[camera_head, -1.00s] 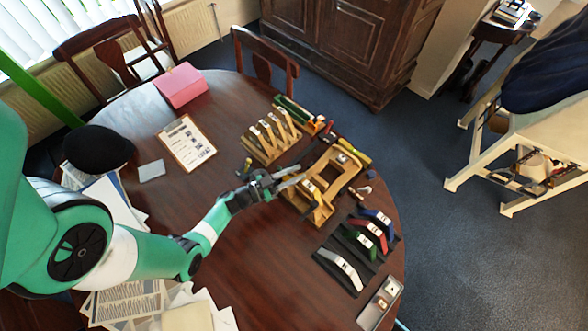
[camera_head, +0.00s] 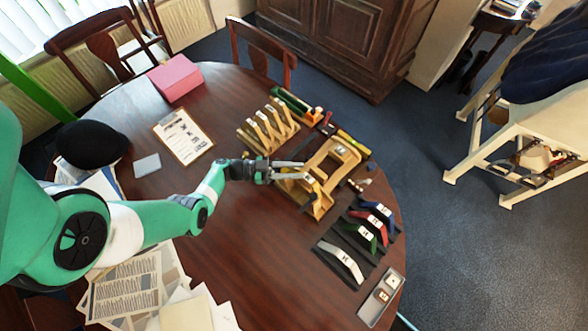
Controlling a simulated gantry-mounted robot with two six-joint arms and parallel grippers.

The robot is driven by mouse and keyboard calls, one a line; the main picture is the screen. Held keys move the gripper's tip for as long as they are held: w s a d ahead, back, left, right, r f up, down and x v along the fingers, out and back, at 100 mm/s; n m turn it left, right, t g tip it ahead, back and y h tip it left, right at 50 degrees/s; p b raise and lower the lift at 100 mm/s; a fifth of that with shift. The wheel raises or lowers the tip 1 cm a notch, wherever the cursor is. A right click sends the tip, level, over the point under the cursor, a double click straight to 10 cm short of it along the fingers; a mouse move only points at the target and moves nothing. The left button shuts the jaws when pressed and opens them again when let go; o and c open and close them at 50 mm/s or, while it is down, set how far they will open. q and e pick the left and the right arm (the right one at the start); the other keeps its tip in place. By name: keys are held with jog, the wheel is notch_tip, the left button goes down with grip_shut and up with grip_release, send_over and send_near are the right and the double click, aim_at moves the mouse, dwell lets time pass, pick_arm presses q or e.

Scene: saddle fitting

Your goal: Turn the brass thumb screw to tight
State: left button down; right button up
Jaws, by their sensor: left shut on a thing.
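The wooden fixture (camera_head: 342,155), a light-brown frame with a brass-yellow part at its near end, stands right of the middle of the round table. My left gripper (camera_head: 304,171) reaches in from the left, its two grey fingers pointing right at the fixture's near left side. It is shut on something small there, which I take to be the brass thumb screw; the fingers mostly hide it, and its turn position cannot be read. My right gripper is not in view.
A wooden rack (camera_head: 267,126) with several upright slots stands behind the gripper. Coloured curved pieces lie on a dark mat (camera_head: 341,239) at the right, with a grey tray (camera_head: 372,309) nearer. A clipboard (camera_head: 183,136) and pink box (camera_head: 174,78) lie farther left. The table's front middle is clear.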

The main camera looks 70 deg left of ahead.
pick_arm(q)
jog(key=c, duration=0.6)
grip_release()
jog(key=v, duration=1.1)
jog(key=shift+s+a+b, duration=0.15)
jog(key=shift+s+b, duration=0.15)
jog(key=shift+w, duration=0.1)
